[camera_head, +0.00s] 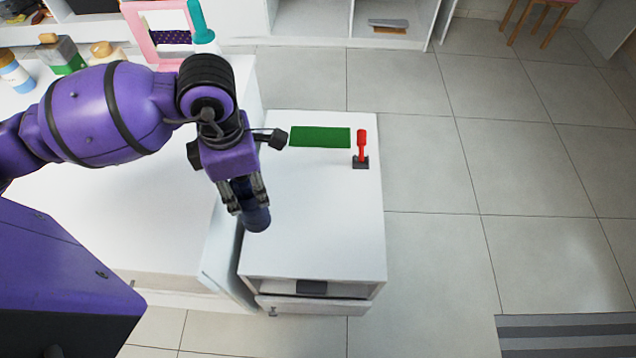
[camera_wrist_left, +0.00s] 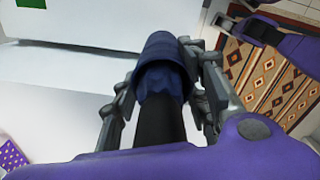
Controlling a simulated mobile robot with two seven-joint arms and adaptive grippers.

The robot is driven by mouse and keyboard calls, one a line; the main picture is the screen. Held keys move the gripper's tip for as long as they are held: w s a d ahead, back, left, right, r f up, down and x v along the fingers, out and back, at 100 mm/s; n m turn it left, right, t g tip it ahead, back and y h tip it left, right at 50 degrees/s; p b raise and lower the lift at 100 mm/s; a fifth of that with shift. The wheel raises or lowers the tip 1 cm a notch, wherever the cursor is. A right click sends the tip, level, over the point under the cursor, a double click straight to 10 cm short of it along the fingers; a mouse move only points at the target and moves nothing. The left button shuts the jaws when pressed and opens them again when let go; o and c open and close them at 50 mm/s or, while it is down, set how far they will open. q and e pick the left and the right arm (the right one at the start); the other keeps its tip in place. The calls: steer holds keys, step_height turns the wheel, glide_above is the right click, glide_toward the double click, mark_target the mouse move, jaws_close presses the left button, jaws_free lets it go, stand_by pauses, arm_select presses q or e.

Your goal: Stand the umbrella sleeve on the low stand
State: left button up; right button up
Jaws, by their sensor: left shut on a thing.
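The umbrella sleeve (camera_head: 257,218) is a dark blue cylinder. My left gripper (camera_head: 246,200) is shut on it, with its lower end showing below the fingers. In the left wrist view the sleeve (camera_wrist_left: 162,52) points away between the two grey fingers. The low stand (camera_head: 330,225) is a white box unit with a flat top. The sleeve is over the left edge of its top in the head view; I cannot tell whether it touches. My right arm's purple link and grey end (camera_wrist_left: 232,22) show at the upper right of the wrist view; its jaws are unclear.
On the stand's top are a green rectangle (camera_head: 320,137) and a small red upright piece on a black base (camera_head: 361,150). A white surface (camera_head: 110,215) adjoins on the left, with bottles (camera_head: 15,72) and a pink frame (camera_head: 160,30) behind. The stand's front right top is clear.

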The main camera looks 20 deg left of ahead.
arm_select(q)
steer(key=shift+w+d+f, duration=0.1)
steer(key=shift+w+d, duration=0.15)
steer(key=shift+w, duration=0.05)
steer(key=w+d+f, duration=0.8)
steer(key=d+f, duration=0.2)
steer(key=f, duration=0.3)
steer(key=shift+w, duration=0.3)
steer(key=o, duration=1.2)
steer(key=shift+o, duration=1.4)
arm_select(e)
steer(key=shift+s+d, duration=0.1)
steer(key=shift+s, duration=0.1)
steer(key=shift+s, duration=0.1)
